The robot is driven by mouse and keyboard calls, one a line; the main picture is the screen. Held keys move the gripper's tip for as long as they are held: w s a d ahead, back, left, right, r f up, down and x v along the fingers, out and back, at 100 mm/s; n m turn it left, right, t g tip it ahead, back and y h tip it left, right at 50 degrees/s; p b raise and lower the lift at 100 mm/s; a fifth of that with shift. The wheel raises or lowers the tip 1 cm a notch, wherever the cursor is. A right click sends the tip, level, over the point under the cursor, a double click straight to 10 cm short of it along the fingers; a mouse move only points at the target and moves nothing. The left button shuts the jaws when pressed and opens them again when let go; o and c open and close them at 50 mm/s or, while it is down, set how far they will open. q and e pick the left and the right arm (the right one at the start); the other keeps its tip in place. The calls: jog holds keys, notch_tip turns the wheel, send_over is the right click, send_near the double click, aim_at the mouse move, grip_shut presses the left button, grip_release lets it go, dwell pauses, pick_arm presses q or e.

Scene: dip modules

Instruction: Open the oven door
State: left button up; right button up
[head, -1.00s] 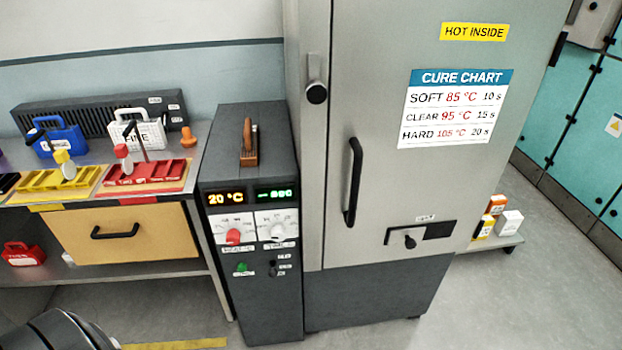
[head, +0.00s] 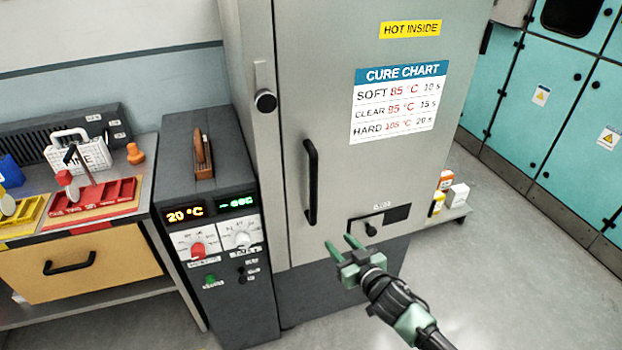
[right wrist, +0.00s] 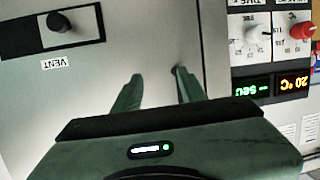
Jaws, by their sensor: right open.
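The oven door (head: 330,60) is a tall grey panel and looks closed. Its black vertical handle (head: 311,182) is on the left side of the door. My right gripper (head: 341,242) is open and empty in front of the lower door, below and right of the handle in the head view. In the right wrist view, which is upside down, the two green fingers (right wrist: 158,85) point at the door. A small dark piece by one fingertip may be the handle's end; the gripper body hides the rest. My left gripper is not in view.
A vent slider (head: 371,229) sits low on the door. A round black knob (head: 265,101) is on the frame left of it. A dark control box (head: 215,285) with dials stands left of the oven. Boxes (head: 455,195) sit on a low shelf at right. The floor at right is clear.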

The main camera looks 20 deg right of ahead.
aim_at(316, 186)
jog(key=w+a+r+t+y, duration=0.2)
jog(key=a+r+t, duration=0.1)
jog(key=r, duration=1.2)
jog(key=shift+n, duration=0.3)
jog(key=p+x, duration=0.1)
jog(key=x, duration=0.5)
jog(key=shift+w+a+f+p, duration=0.1)
jog(key=shift+w+a+p, duration=0.1)
jog(key=shift+p, duration=0.15)
jog(key=shift+w+a+f, duration=0.1)
jog(key=shift+w, duration=0.45)
grip_shut()
